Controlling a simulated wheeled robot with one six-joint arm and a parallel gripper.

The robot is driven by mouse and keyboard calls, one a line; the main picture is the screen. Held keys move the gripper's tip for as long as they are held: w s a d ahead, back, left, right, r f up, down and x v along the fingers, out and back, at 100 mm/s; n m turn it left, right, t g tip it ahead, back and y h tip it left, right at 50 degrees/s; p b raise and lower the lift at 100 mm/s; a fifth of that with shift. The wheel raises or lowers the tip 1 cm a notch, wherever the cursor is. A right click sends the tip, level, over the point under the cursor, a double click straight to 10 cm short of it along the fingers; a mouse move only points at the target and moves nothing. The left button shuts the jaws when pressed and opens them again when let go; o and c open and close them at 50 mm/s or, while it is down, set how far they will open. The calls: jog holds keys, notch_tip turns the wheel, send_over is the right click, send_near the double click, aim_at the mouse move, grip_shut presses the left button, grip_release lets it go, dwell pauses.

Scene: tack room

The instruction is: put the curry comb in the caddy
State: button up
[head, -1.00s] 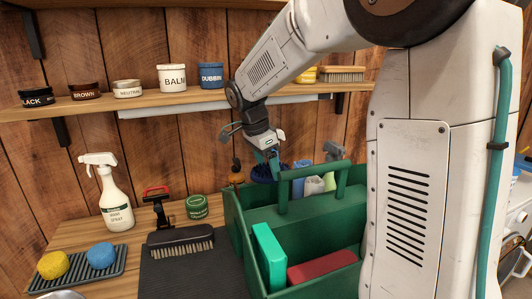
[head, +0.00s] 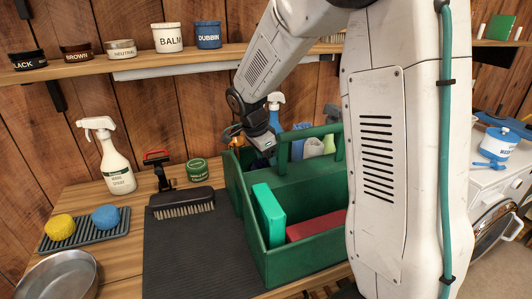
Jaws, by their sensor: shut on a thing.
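The green caddy (head: 294,262) stands on the bench in the middle, with a raised handle along its divider. Its front compartment holds a bright green box (head: 269,213) and a red block (head: 316,226). Its back compartment holds a blue spray bottle (head: 275,117) and several pale containers. My gripper (head: 264,149) is at the left end of the back compartment, low near the rim. It is shut on a dark blue thing, apparently the curry comb (head: 260,163), mostly hidden by the gripper and the caddy wall. I cannot tell whether it touches the bottom.
A dark mat (head: 190,255) lies left of the caddy, with a black brush (head: 181,202) on it. A green tin (head: 197,170), a white spray bottle (head: 110,160), a sponge tray (head: 85,236) and a metal bowl (head: 58,276) stand farther left. A shelf (head: 140,63) with jars runs above.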

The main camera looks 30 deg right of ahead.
jog(key=shift+f, duration=0.25)
jog(key=o, duration=1.5)
jog(key=shift+o, duration=0.2)
